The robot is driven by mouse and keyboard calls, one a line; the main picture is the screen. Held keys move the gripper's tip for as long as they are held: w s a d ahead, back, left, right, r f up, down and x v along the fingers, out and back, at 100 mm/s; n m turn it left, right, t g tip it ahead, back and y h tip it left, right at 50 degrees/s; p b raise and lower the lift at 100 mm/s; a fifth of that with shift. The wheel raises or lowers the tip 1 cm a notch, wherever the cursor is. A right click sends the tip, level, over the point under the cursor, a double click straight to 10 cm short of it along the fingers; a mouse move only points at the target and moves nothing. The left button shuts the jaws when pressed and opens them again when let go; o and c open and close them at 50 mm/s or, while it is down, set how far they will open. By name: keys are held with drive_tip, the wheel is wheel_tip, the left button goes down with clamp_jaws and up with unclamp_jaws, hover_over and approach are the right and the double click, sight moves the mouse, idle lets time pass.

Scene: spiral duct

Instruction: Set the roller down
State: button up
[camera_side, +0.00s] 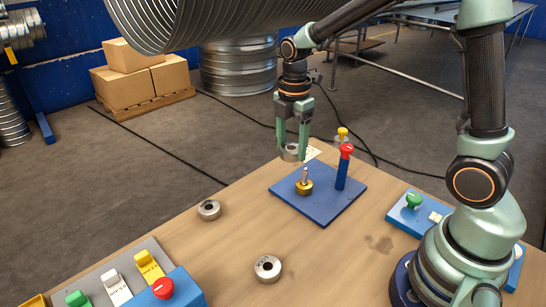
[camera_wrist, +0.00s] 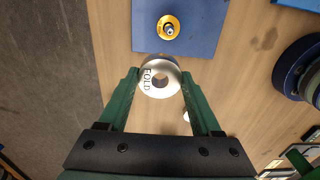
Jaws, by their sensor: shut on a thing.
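My gripper (camera_side: 292,150) is shut on a silver ring-shaped roller (camera_side: 291,153). In the wrist view the roller (camera_wrist: 159,78) sits between the green fingertips (camera_wrist: 160,80), its marked face and centre hole showing; the letters seem to read "FOLD". The side view shows it just left of a blue plate (camera_side: 325,205), seemingly raised. A brass base with an upright pin (camera_side: 304,183) stands on the plate, apart from the roller. In the wrist view the brass base (camera_wrist: 168,27) is just above the roller. Two other rollers lie on the table, one left (camera_side: 209,210) and one nearer (camera_side: 268,268).
A blue post with a red knob (camera_side: 345,165) rises from the plate, with a yellow knob (camera_side: 342,133) behind. Switch panels stand at front left (camera_side: 120,285) and right, where one has a green button (camera_side: 413,200). The wooden table (camera_side: 235,235) is clear between the rollers and plate.

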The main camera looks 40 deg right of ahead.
wheel_tip(320, 180, up, 6)
hover_over(265, 218)
wheel_tip(265, 218, down, 20)
drive_tip(key=shift+r, duration=0.1)
drive_tip(key=o, duration=1.2)
drive_tip(key=shift+f, duration=0.2)
